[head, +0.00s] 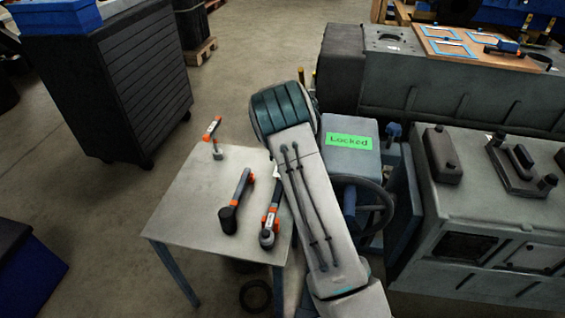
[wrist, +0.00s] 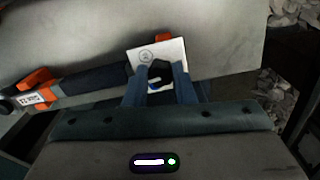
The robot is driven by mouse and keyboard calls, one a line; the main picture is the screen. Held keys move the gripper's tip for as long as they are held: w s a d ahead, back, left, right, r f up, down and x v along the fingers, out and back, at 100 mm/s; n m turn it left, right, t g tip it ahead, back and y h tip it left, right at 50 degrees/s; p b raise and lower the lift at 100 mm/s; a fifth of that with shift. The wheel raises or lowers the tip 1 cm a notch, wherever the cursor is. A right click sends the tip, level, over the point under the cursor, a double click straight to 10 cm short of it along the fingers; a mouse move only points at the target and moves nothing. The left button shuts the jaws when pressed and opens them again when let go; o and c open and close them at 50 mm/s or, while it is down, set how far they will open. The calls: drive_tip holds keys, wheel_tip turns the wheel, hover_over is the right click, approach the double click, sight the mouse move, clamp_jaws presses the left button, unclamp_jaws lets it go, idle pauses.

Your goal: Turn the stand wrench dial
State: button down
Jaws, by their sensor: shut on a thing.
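In the wrist view my gripper (wrist: 160,72) has its two blue fingers shut on a small black dial (wrist: 160,75). The dial sits in front of a white square plate (wrist: 143,56) with a round mark on it. A bit of orange shows behind the plate's top edge. A wrench with a dark handle (wrist: 92,82) and orange parts lies to the left of the plate. In the head view my arm hides my gripper and the dial. A white piece (head: 277,171) shows at the arm's left edge, above an orange and black wrench (head: 270,217).
The grey table (head: 185,215) also holds a black-headed orange tool (head: 236,200) and a small upright orange tool (head: 213,138). A machine with a green "Locked" sign (head: 348,141) and a handwheel (head: 376,208) stands right of my arm. A dark cabinet (head: 115,80) stands back left.

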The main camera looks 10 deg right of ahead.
drive_tip(key=shift+m, duration=0.8)
drive_tip(key=c, duration=1.2)
unclamp_jaws()
wheel_tip(320, 180, up, 14)
drive_tip(key=shift+p, duration=0.3)
